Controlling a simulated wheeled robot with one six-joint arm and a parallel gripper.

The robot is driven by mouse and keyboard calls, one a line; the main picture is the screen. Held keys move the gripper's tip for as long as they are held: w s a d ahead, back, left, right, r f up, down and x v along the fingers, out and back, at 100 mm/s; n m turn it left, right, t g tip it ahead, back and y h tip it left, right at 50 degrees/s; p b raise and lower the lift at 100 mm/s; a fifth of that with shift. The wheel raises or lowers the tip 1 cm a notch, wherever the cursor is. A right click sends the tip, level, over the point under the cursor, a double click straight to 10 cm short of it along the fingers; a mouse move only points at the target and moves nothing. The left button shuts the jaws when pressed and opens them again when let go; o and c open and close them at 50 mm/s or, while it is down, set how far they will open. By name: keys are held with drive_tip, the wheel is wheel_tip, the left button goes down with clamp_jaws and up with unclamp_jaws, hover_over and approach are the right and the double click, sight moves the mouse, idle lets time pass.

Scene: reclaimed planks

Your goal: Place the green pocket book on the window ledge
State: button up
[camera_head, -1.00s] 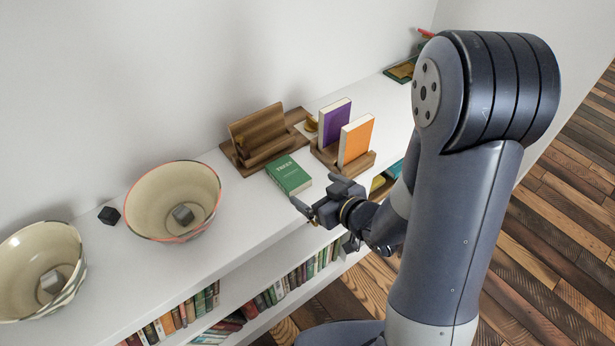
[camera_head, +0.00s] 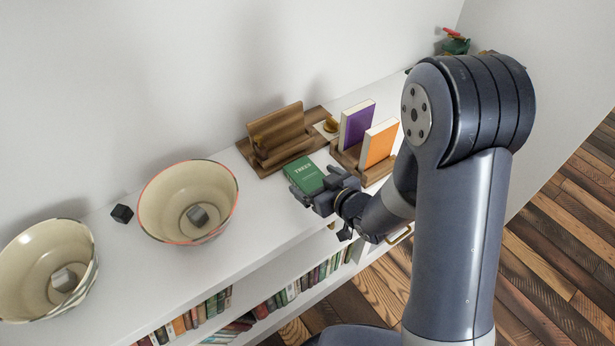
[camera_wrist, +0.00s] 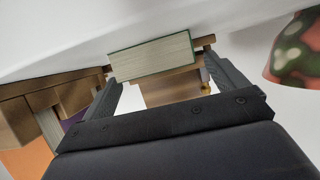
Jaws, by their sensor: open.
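The green pocket book (camera_head: 305,177), titled "TREES", lies flat on the white shelf top, in front of a wooden stand. My gripper (camera_head: 318,184) is open and low at the book's near side, hiding part of it. In the wrist view, the book's pale page edge (camera_wrist: 155,55) shows between the two fingers of my gripper (camera_wrist: 160,68). I cannot tell whether the fingers touch it. No window is in view, and I cannot make out which surface is the window ledge.
The wooden stand (camera_head: 277,136) is behind the book. A wooden holder (camera_head: 376,175) with purple (camera_head: 356,126) and orange (camera_head: 378,145) books stands close on the right. Two bowls (camera_head: 160,196) (camera_head: 22,276) and a dark cube (camera_head: 122,214) are left. Clear white shelf top (camera_head: 262,215) lies between.

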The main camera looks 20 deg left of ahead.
sight(308, 176)
drive_tip(key=x, duration=0.4)
drive_tip(key=shift+w+a+f, duration=0.1)
drive_tip(key=shift+a, duration=0.1)
drive_tip(key=shift+c, duration=0.2)
drive_tip(key=c, duration=1.2)
drive_tip(key=shift+o, duration=0.2)
wheel_tip(308, 176, up, 10)
drive_tip(key=shift+p, duration=1.05)
drive_tip(key=shift+d, duration=0.1)
